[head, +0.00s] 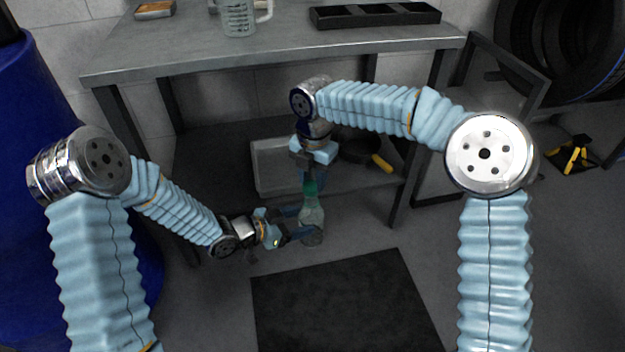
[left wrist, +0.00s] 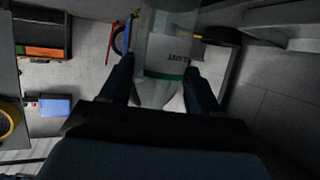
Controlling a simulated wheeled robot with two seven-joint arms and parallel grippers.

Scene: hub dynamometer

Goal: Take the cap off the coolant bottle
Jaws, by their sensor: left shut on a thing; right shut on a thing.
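The coolant bottle (head: 312,217) is clear and pale, upright in front of the workbench. My left gripper (head: 303,222) is shut around its body from the left. In the left wrist view the bottle (left wrist: 168,50), with a white label and green band, sits between the fingers (left wrist: 160,88). The green cap (head: 310,187) is at the top of the bottle. My right gripper (head: 312,178) points down from above and is shut on the cap. Cap and bottle neck look in line; I cannot tell whether they are still joined. The fingers partly hide the cap.
The grey workbench (head: 300,45) stands behind, with a measuring jug (head: 238,18) and a black tray (head: 375,14) on top. Its lower shelf holds a grey bin (head: 270,180) and a dark round pan (head: 358,148). A black mat (head: 345,305) lies on the floor in front.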

